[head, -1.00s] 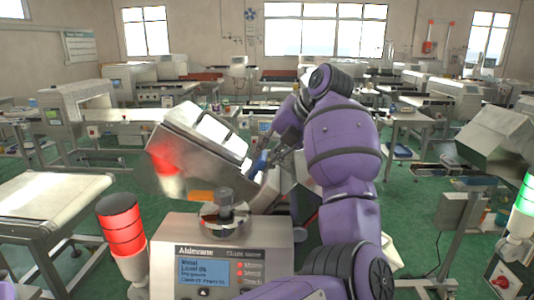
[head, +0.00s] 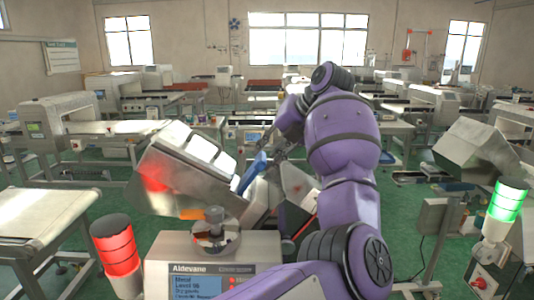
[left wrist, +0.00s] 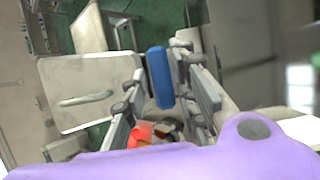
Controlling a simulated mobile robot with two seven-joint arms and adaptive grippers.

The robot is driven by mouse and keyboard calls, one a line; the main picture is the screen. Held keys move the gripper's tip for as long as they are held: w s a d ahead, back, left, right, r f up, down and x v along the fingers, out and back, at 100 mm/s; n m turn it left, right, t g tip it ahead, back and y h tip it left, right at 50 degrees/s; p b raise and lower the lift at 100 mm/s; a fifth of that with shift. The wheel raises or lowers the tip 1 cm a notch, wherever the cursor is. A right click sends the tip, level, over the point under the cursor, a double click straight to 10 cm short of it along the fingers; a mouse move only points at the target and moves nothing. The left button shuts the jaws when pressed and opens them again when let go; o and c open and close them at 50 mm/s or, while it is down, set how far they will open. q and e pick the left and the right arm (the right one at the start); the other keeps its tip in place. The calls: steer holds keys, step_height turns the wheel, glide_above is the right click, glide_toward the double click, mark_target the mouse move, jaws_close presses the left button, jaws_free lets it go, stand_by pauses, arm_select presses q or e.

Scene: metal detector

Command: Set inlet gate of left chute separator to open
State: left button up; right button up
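The left chute separator has a shiny metal hopper (head: 185,170) above a control box (head: 212,270) with a blue screen marked Aldevane. A blue handle (head: 251,173) slants up at the hopper's right side. My left gripper (head: 272,146) is at the upper end of this handle. In the left wrist view, the blue handle (left wrist: 160,77) shows between the two spread fingers of my left gripper (left wrist: 165,92), with a gap visible on at least one side. The gate plate itself cannot be made out. My right gripper is not in view.
A red-lit beacon (head: 116,250) stands at the front left, beside a conveyor table (head: 38,215). A second chute (head: 478,150) with a green-lit beacon (head: 507,202) stands at the right. Green floor shows between the machines.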

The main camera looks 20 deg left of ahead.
arm_select(q)
steer(key=v, duration=1.2)
steer(key=shift+s+f, duration=0.1)
